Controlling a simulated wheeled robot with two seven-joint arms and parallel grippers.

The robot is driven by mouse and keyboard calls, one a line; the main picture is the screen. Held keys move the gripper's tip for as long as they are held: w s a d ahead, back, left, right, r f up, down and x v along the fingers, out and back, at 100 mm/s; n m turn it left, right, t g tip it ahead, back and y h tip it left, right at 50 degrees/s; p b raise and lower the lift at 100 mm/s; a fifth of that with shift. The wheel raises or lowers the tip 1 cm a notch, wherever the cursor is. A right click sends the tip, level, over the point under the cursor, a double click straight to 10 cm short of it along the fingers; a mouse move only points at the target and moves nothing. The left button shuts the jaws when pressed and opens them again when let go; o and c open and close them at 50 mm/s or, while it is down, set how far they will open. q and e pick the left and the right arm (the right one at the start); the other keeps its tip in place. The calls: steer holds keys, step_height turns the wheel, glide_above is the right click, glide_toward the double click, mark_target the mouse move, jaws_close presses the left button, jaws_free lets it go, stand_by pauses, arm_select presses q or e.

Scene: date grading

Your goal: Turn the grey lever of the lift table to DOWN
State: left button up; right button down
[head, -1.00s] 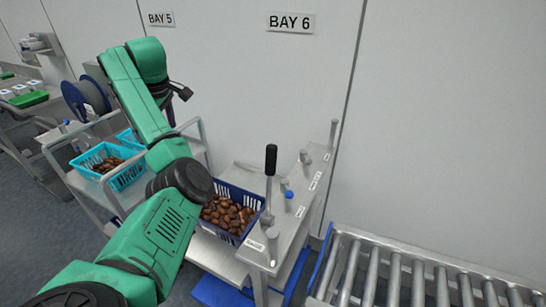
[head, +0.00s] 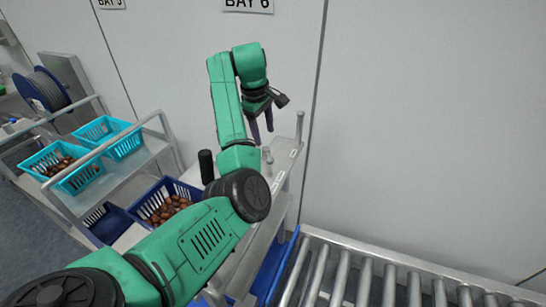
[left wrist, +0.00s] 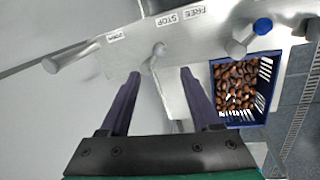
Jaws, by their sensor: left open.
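The lift table's top panel (left wrist: 200,40) is bare grey metal with small labels; FREE and STOP are readable in the left wrist view, and another at left is too blurred to read. A short grey lever (left wrist: 157,52) stands on it, and appears in the head view (head: 267,157). My left gripper (left wrist: 162,73) is open and empty above the panel, its dark fingers pointing down. In the left wrist view the lever lies just beyond and between the fingertips; no contact shows. In the head view my left arm hides much of the panel. My right gripper is out of view.
A taller grey post (left wrist: 70,57) and a blue knob (left wrist: 262,26) flank the lever. A black handle (head: 206,165) rises beside my arm. A dark blue crate of dates (left wrist: 268,85) stands close by. A cart with light blue baskets (head: 110,133) is left; a roller conveyor (head: 390,265) is right.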

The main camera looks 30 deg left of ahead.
mark_target(270, 158)
arm_select(q)
steer(key=f+p, duration=0.1)
steer(key=f, duration=0.2)
steer(key=w+f, duration=0.1)
steer(key=f, duration=0.1)
steer(key=d+f+p, duration=0.1)
steer(key=f, duration=0.2)
steer(key=shift+w+f+p, duration=0.3)
steer(key=shift+w+f, duration=0.05)
steer(key=shift+w, duration=0.05)
steer(key=shift+w+a+f, duration=0.1)
steer(key=shift+w+f, duration=0.1)
steer(key=shift+f, duration=0.35)
steer(key=shift+w+f, duration=0.15)
steer(key=shift+f, duration=0.4)
steer(key=shift+s+a, duration=0.1)
steer(key=shift+s, duration=0.2)
steer(key=c, duration=0.5)
jaws_close()
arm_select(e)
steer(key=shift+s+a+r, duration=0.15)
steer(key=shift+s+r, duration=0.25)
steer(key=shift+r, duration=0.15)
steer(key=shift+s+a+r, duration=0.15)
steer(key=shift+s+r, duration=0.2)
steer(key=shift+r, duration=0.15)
